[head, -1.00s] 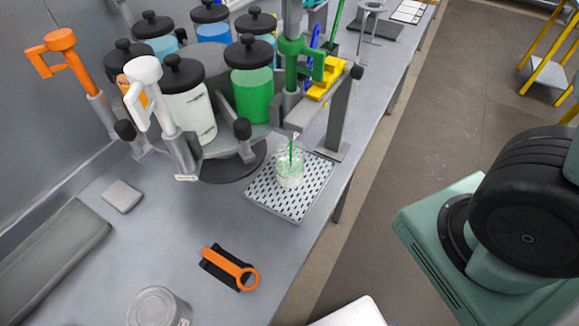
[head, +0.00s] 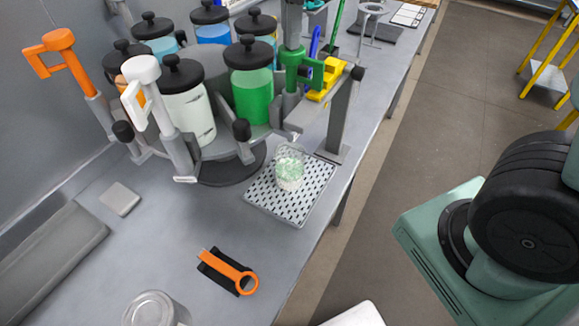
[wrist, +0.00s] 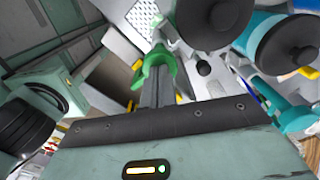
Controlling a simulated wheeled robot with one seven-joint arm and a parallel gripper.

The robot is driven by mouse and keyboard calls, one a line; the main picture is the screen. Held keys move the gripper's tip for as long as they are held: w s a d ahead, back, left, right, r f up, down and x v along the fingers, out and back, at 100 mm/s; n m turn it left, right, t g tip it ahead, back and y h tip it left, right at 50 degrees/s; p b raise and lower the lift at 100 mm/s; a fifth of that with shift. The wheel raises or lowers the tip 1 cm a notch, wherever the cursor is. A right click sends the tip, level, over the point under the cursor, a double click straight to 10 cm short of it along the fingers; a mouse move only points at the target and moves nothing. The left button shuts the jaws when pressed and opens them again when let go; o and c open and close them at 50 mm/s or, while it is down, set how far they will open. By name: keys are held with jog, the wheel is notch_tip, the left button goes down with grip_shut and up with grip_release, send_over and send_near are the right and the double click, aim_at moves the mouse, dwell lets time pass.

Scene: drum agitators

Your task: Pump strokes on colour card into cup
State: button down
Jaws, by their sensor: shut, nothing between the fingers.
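The green pump handle (head: 297,68) stands beside the green canister (head: 252,95) on the dispenser. My gripper (head: 291,42) is shut and empty, its fingertips on top of the green pump handle and seemingly touching it. In the wrist view the shut fingers (wrist: 156,85) point at the green handle (wrist: 155,63). A clear cup (head: 290,172) with whitish and green contents stands upright on the perforated drip tray (head: 262,197), below the nozzle. No stream shows at the nozzle. A white sheet (head: 411,9) lies far back; I cannot tell whether it is the colour card.
White (head: 141,75) and orange (head: 58,50) pump handles and several lidded canisters surround the dispenser.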

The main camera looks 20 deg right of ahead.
jog(key=shift+r+p, duration=2.4)
jog(key=shift+r, duration=0.4)
jog(key=shift+r, duration=0.1)
notch_tip(320, 180, up, 6)
jog(key=p, duration=0.5)
jog(key=s+a+f+n+b, duration=0.3)
jog(key=s+f+n+b, duration=0.5)
jog(key=s+f+n, duration=0.2)
jog(key=s+a+f+n+b, duration=0.3)
jog(key=s+f+n+b, duration=0.5)
jog(key=f+n, duration=0.6)
notch_tip(320, 180, down, 5)
jog(key=shift+s+a+r+n+y+b, duration=0.15)
jog(key=shift+s+n+y+b, duration=0.2)
jog(key=shift+s, duration=0.7)
